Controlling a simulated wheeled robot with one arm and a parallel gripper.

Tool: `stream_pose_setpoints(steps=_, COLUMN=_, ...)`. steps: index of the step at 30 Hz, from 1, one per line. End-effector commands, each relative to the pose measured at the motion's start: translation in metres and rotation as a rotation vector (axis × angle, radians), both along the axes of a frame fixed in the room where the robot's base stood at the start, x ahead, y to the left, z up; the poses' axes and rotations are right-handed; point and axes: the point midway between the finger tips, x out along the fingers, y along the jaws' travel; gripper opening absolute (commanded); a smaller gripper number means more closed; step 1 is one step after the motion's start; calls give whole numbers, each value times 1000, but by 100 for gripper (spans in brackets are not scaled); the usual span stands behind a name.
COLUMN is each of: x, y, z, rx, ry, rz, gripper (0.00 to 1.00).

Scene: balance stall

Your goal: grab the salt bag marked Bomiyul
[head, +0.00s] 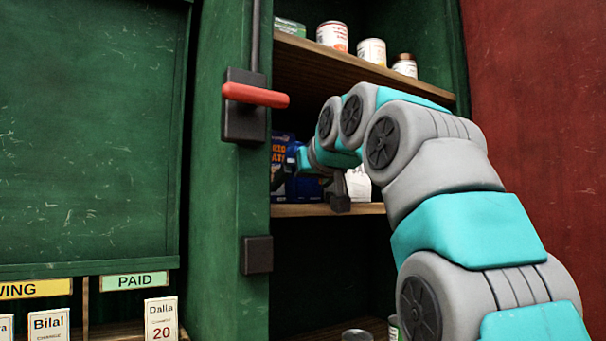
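No mark reading Bomiyul is legible in the head view. A white item, perhaps a bag (358,184), stands on the middle shelf (372,209), partly hidden by my arm; I cannot read any mark on it. My gripper (316,190) reaches into the cupboard at middle-shelf height, in front of the goods and to the left of the white item. Its dark finger parts show small and partly covered by my arm, so its opening and any contact are unclear.
A blue box (283,155) stands at the left of the middle shelf. Several cans, including one red and white can (332,35), stand on the upper shelf. A red handle (255,95) juts from the green post. White cards (160,318) stand under signs at lower left.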

Motion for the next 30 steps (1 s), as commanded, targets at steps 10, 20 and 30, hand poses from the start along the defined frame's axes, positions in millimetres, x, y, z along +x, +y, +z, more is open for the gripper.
stream_pose_setpoints(steps=10, x=5, y=2, z=-2, rx=0, ry=-1, rz=0, gripper=92)
stream_pose_setpoints(steps=20, x=5, y=2, z=-2, rx=0, ry=-1, rz=0, gripper=55)
stream_pose_setpoints(steps=30, x=5, y=2, z=-2, rx=0, ry=-1, rz=0, gripper=17)
